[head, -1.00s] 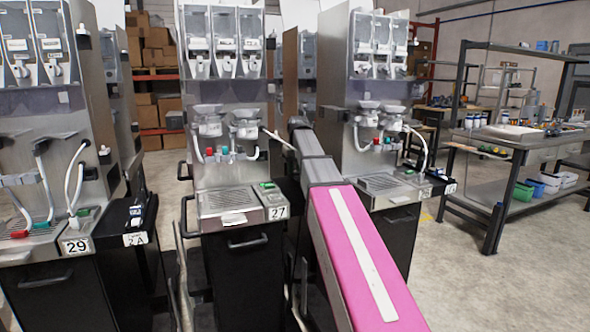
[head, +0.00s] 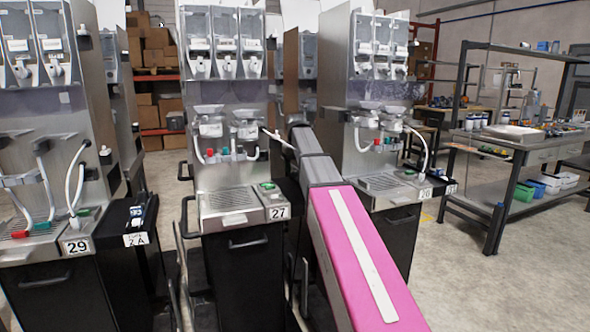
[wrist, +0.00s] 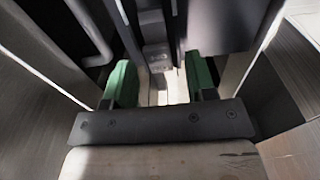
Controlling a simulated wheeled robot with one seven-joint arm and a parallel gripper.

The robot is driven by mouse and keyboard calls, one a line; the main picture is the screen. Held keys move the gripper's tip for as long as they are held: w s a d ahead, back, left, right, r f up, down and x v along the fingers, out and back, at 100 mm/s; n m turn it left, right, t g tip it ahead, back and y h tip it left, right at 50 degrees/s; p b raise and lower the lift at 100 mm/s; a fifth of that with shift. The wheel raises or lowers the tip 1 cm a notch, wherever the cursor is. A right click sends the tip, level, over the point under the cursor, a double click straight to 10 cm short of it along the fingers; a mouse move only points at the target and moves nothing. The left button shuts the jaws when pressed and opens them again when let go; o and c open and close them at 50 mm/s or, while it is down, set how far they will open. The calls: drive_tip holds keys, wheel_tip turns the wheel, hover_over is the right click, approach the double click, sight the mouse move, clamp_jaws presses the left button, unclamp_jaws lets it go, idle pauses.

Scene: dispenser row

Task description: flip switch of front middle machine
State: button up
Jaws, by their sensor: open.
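The front middle machine (head: 240,225) is steel and black, labelled 27, with clear hoppers, nozzles and a drip grate. A green-marked control (head: 267,186) sits on its front ledge; I cannot tell whether this is the switch. My pink and grey arm reaches toward the gap to the right of this machine, and the gripper is hidden in the head view. In the wrist view my gripper (wrist: 160,80) is open and empty, with two green fingertips apart. A small grey fitting (wrist: 156,54) shows beyond and between the fingers; its identity is unclear.
Machine 29 (head: 45,190) stands to the left and another similar machine (head: 375,120) to the right. A dark narrow unit (head: 140,250) stands between 29 and 27. A metal workbench (head: 520,150) with bins is at the far right. Open floor lies in front of it.

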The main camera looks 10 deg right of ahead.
sight(296, 172)
wheel_tip(296, 172, up, 10)
drive_tip(key=shift+s+r, duration=0.2)
drive_tip(key=shift+s, duration=0.15)
drive_tip(key=shift+d, duration=0.2)
